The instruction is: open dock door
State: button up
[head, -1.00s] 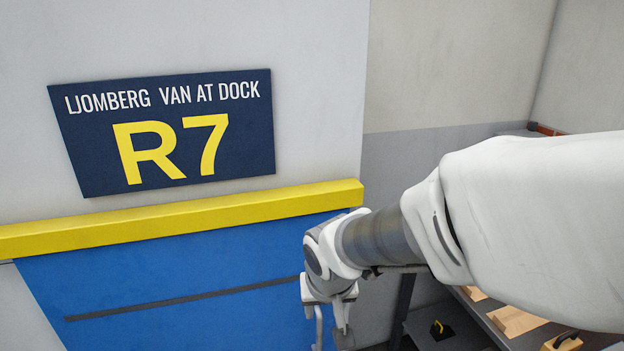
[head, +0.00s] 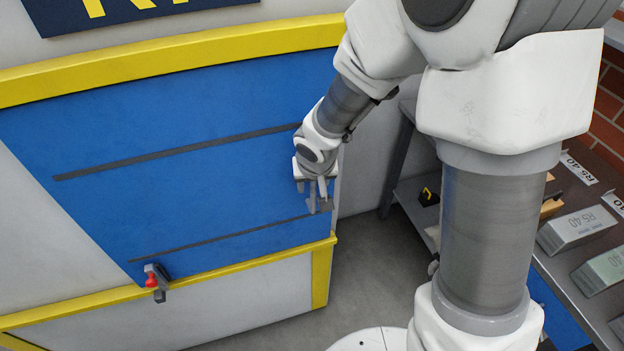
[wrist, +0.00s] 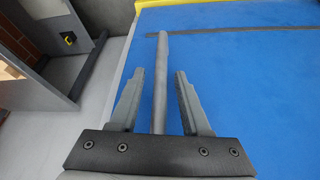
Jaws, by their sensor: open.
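The dock door (head: 210,185) is a flat blue panel with dark horizontal seams, and it looks shut within a yellow frame. It also fills the right of the wrist view (wrist: 250,75). My gripper (head: 318,194) is at the door's right edge, with its fingers pointing down in the head view. In the wrist view my gripper (wrist: 159,72) is open, and a grey bar (wrist: 162,50), which looks like a door handle, runs between its two fingers. I cannot tell if the fingers touch it. A grey latch with a red knob (head: 152,280) sits at the door's lower left.
A yellow beam (head: 190,55) runs above the door, and a yellow rail (head: 240,262) runs below. At the right, a grey workbench (head: 575,275) holds boxed stacks. A shelf (wrist: 40,65) stands beside the door. Grey floor (head: 365,260) lies between them.

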jog(key=shift+f, duration=0.1)
grip_shut()
dwell(1.4)
